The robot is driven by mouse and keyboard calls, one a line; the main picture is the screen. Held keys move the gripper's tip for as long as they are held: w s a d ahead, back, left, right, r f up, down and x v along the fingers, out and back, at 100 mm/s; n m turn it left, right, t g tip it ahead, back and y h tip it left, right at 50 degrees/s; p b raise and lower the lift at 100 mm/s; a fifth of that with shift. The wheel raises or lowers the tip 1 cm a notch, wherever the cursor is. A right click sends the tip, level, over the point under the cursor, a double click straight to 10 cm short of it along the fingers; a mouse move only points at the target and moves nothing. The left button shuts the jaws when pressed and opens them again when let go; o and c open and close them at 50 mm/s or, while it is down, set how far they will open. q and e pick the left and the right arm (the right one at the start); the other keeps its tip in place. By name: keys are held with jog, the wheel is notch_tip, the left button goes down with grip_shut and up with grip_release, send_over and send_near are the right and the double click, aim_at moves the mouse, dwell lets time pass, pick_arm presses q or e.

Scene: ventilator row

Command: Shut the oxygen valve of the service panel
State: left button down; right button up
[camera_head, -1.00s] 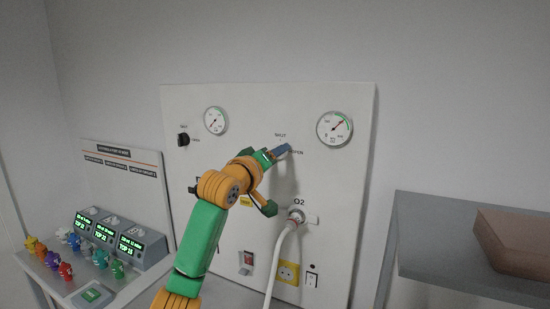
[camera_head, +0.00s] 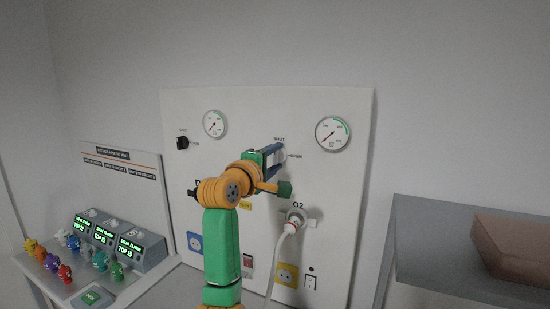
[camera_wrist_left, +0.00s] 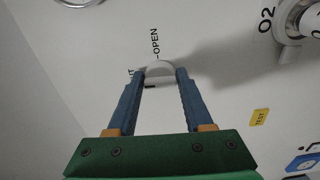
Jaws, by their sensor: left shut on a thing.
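The service panel (camera_head: 350,190) stands upright against the wall. My left gripper (camera_head: 276,155) is at its upper middle, beside the SHUT and OPEN labels. Its blue fingers are shut on the pale valve handle, whose rounded end shows between the fingertips in the left wrist view (camera_wrist_left: 159,69). In the head view the gripper mostly hides the handle. The OPEN mark is clear, while SHUT is partly covered in the wrist view. The right gauge (camera_head: 333,133) has its red needle at lower left. My right gripper is not in view.
Below right, the O2 outlet (camera_head: 297,216) holds a white hose (camera_head: 277,255). A black knob (camera_head: 183,143) and left gauge (camera_head: 214,124) are at upper left. A grey shelf (camera_head: 420,235) with a brown box (camera_head: 515,245) juts out at right. Monitors (camera_head: 130,245) stand at lower left.

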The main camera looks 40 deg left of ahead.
pick_arm(q)
jog(key=shift+n, duration=0.4)
jog(key=shift+c, duration=1.5)
grip_release()
jog(key=b+v, duration=0.3)
jog(key=v, duration=0.4)
jog(key=shift+b, duration=0.3)
jog(key=shift+a, duration=0.1)
